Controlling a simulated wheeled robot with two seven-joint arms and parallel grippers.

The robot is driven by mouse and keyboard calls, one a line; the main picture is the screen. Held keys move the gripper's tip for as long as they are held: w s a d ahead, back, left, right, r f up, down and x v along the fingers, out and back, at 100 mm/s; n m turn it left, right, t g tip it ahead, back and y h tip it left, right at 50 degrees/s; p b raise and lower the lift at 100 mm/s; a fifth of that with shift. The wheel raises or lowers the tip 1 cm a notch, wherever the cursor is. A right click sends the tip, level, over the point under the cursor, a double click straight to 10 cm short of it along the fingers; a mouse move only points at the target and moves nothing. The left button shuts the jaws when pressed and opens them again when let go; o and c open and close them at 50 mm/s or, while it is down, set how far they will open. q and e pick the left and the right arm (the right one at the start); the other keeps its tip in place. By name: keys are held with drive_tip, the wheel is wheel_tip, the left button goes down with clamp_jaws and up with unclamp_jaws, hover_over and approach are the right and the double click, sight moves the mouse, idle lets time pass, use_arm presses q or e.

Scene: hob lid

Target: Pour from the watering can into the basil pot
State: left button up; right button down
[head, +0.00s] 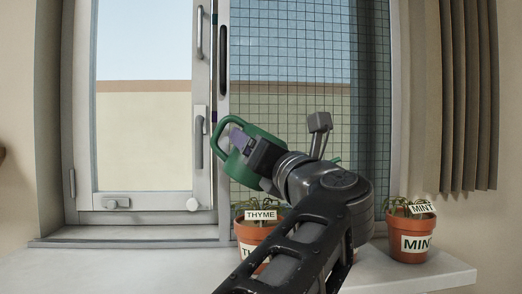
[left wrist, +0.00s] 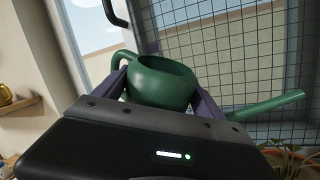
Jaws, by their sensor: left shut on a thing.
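The green watering can (head: 228,157) is held up in front of the window, above the thyme pot (head: 250,232). My left gripper (head: 240,143) is shut on it. In the left wrist view the can (left wrist: 160,82) sits between the two purple fingers, its handle to the left and its spout (left wrist: 268,106) to the right. In the head view, only a bit of the spout shows behind my arm. I cannot tell how far the can is tilted. No basil label shows; my arm covers the sill between the thyme and mint pots. My right gripper is not in view.
The mint pot (head: 410,240) stands on the white sill (head: 440,272) at the right. A wire grid (head: 290,80) covers the window's right half. The left pane (head: 145,130) has handles on its frame. A plant (left wrist: 297,160) shows below the spout in the left wrist view.

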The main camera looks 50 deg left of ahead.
use_arm(q)
drive_tip(key=shift+w+d+r+m+t+y+p, duration=0.1)
drive_tip(key=shift+r+m+t+p, duration=0.2)
drive_tip(key=shift+r+m, duration=0.35)
drive_tip(key=shift+w+d+r+m+t+y+p, duration=0.15)
drive_tip(key=shift+r+m+p, duration=0.15)
drive_tip(key=shift+r+m, duration=0.3)
drive_tip(key=shift+w+d+r+m+t+y+p, duration=0.1)
drive_tip(key=shift+r+m+t+p, duration=0.2)
drive_tip(key=shift+r+m, duration=0.3)
idle(0.9)
drive_tip(key=shift+w+d+r+m+t+p, duration=0.2)
drive_tip(key=shift+r+m+t+p, duration=0.2)
drive_tip(key=shift+r+m, duration=0.25)
drive_tip(key=shift+w+d+r+m+t+p, duration=0.15)
drive_tip(key=shift+d+r+m+t+p, duration=0.1)
drive_tip(key=shift+r+m+t, duration=0.35)
idle(0.7)
drive_tip(key=shift+f+g, duration=0.15)
drive_tip(key=shift+g, duration=0.1)
